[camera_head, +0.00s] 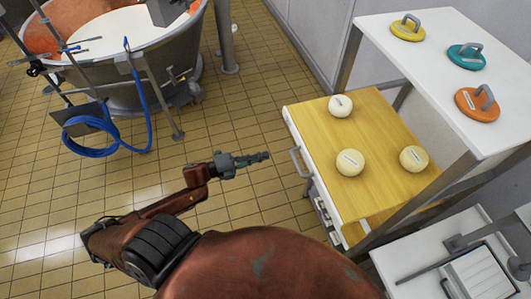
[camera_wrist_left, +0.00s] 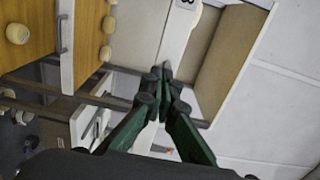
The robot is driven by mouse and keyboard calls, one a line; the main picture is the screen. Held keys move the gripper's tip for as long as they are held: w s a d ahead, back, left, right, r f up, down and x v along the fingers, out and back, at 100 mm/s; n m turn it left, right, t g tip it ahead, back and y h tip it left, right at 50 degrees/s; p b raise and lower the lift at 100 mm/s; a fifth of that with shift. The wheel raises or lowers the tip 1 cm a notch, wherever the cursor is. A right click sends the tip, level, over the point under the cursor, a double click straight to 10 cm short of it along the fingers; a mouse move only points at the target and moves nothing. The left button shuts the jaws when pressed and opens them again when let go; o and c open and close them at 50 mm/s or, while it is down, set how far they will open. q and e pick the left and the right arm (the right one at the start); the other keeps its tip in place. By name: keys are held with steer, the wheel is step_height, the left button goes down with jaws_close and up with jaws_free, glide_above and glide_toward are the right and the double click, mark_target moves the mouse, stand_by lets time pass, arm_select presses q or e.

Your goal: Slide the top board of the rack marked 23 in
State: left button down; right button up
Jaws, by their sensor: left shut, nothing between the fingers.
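A yellow wooden board (camera_head: 375,125) sticks out from under the white top of a rack at the right. It has a white front edge with a grey bar handle (camera_head: 299,162) facing left. Three pale round cheeses (camera_head: 340,106) rest on it. My left gripper (camera_head: 265,157) is shut and empty, a little left of the handle and apart from it. In the left wrist view, its dark green fingers (camera_wrist_left: 165,73) meet in front of a whitish upright strip bearing a partly cut-off dark mark (camera_wrist_left: 187,3); no whole 23 is readable. A board with a handle (camera_wrist_left: 62,35) shows at upper left there.
The rack's white top (camera_head: 420,65) carries yellow, teal and orange discs with grey handles. A copper vat (camera_head: 110,45) with a blue hose (camera_head: 90,150) stands at upper left. A white unit (camera_head: 450,260) is at lower right. Tiled floor between vat and rack is clear.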

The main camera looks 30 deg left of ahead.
arm_select(q)
steer(key=p+x, duration=0.3)
steer(key=x, duration=0.8)
steer(key=shift+w+p, duration=0.2)
steer(key=shift+p, duration=0.1)
steer(key=shift+d, duration=0.2)
